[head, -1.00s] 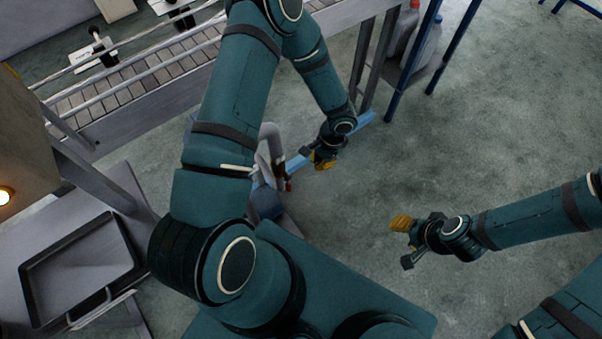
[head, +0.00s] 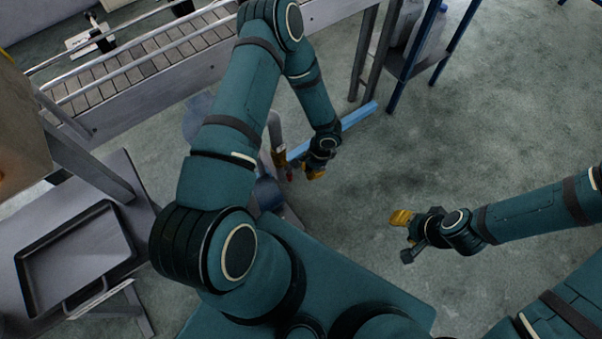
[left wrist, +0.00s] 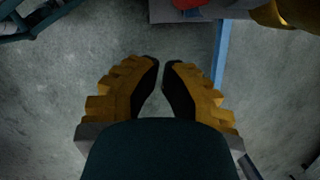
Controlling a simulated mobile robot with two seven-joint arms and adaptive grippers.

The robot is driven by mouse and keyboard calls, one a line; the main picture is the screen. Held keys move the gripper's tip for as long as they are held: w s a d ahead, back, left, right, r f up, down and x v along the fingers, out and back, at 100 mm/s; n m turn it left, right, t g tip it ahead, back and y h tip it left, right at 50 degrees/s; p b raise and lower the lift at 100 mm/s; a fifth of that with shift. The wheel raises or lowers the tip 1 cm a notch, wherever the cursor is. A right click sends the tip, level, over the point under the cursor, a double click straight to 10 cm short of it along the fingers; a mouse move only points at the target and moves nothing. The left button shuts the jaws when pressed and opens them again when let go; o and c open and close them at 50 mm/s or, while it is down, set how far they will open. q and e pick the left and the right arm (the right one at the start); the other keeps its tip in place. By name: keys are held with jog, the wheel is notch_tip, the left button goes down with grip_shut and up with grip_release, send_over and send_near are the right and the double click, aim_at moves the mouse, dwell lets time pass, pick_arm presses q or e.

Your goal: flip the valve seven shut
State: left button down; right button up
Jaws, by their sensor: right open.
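A grey bent pipe (head: 273,130) rises left of my left forearm in the head view. A small brownish-yellow fitting (head: 279,157) and a red part (head: 289,174) sit at its lower end, possibly a valve; no number is readable. My left gripper (head: 315,174) is just right of the red part, apart from it. In the left wrist view its fingers (left wrist: 161,62) have a narrow empty gap with floor behind. A red part (left wrist: 188,4) and a yellow piece (left wrist: 270,13) show at that view's top edge. My right gripper (head: 402,236) is open and empty over the floor.
A conveyor (head: 150,75) with rails runs across the top left. A grey table with a dark-rimmed tray (head: 75,262) stands at lower left. A blue-legged rack (head: 410,65) holds jugs. A blue bar (head: 357,116) lies behind my left gripper. Floor at right is clear.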

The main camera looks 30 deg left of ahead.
aim_at(289, 173)
pick_arm(q)
jog(key=shift+s+a+r, duration=0.1)
jog(key=shift+s+a, duration=0.4)
jog(key=shift+s, duration=0.2)
jog(key=shift+s+a+r, duration=0.1)
jog(key=shift+s+a, duration=0.4)
jog(key=shift+s, duration=0.15)
jog(key=shift+a, duration=0.1)
pick_arm(e)
jog(key=shift+d, duration=0.15)
pick_arm(q)
jog(key=shift+s+f+g, duration=0.1)
jog(key=shift+s+g, duration=0.1)
jog(key=shift+g, duration=0.1)
pick_arm(e)
jog(key=shift+d, duration=0.55)
jog(key=shift+d, duration=0.1)
